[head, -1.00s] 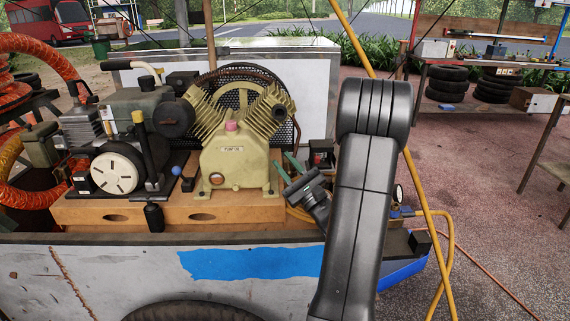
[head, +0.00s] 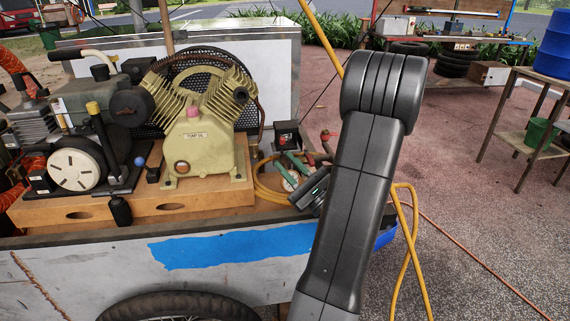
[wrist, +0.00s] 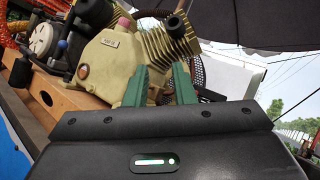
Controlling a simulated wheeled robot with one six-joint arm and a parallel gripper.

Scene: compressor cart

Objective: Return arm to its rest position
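My gripper (wrist: 160,84) shows two green fingers standing apart in the wrist view, with nothing between them. In the head view it (head: 290,168) is partly behind my dark arm, near the right end of the cart. The beige compressor pump (head: 198,143) stands to its left on a wooden base (head: 230,196). In the wrist view the pump (wrist: 108,62) lies beyond the fingers; I cannot tell the exact distance. My arm is bent, with its elbow high in front of the head camera.
The cart side (head: 100,266) has a blue patch (head: 230,248). A yellow hose (head: 266,184) lies coiled near my gripper. A bench (head: 522,115) with a blue barrel (head: 555,42) stands at right. The paved floor (head: 470,225) between is largely open, with an orange cable across it.

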